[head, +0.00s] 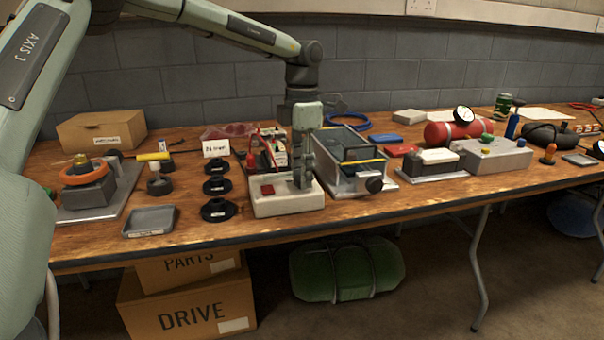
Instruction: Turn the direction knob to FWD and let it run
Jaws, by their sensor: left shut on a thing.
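A cream control box (280,207) with a red square button (267,190) sits near the front edge of the table, left of the middle. My left gripper (303,182) points straight down onto the right part of the box top. Its fingers are shut on the direction knob, which they hide. The FWD marking and the knob's pointer cannot be made out. My right gripper is not in view.
A grey machine with a clear cover (344,178) stands close to the right of the box. Several black discs (218,209) lie to the left, near a grey tray (149,221). A red cylinder with a gauge (455,133) is farther right. Bare wood shows along the front edge.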

